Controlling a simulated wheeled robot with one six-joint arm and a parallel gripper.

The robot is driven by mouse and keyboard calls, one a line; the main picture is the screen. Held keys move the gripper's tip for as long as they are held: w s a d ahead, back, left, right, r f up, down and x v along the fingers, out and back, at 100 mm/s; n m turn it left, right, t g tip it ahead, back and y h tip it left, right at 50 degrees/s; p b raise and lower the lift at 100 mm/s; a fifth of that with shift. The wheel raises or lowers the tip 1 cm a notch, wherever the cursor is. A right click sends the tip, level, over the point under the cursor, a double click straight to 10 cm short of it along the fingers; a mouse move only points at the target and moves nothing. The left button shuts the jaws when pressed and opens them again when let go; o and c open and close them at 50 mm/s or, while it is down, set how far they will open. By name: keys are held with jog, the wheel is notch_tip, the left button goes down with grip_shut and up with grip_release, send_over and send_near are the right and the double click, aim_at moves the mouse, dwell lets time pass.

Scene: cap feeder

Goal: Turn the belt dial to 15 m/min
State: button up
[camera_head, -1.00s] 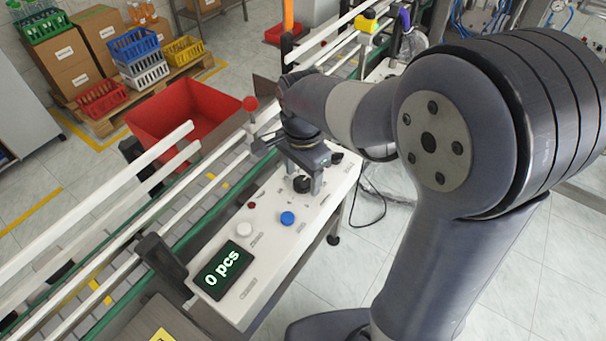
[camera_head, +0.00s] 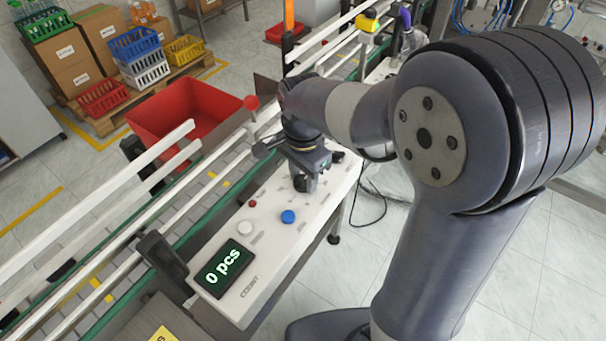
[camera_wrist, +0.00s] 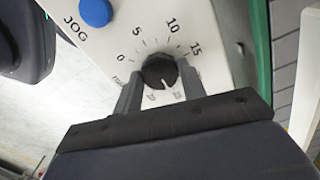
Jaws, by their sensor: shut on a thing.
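The belt dial (camera_wrist: 160,72) is a round black knob on the white control panel (camera_head: 262,232). In the wrist view its printed scale shows 0, 5, 10 and 15 along the upper side. A short white mark on the knob points down, away from these numbers, toward small print that I cannot read surely. My gripper (camera_wrist: 160,78) is shut on the dial, one grey finger on each side of it. In the head view my gripper (camera_head: 305,183) reaches down over the dial (camera_head: 300,182), which is partly hidden.
A blue button (camera_head: 288,217) marked JOG, a white button (camera_head: 245,228), a small red one (camera_head: 253,203) and a display (camera_head: 222,268) reading 0 pcs are on the panel. The conveyor (camera_head: 105,290) with white rails runs alongside. A red bin (camera_head: 185,115) stands behind.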

jog(key=shift+n, duration=0.3)
jog(key=n, duration=0.4)
jog(key=shift+p, duration=0.4)
jog(key=n, duration=0.4)
jog(key=shift+n, duration=0.4)
jog(key=n, duration=0.4)
jog(key=shift+n+p, duration=0.3)
jog(key=shift+p, duration=0.1)
jog(key=shift+n, duration=1.9)
jog(key=o, duration=1)
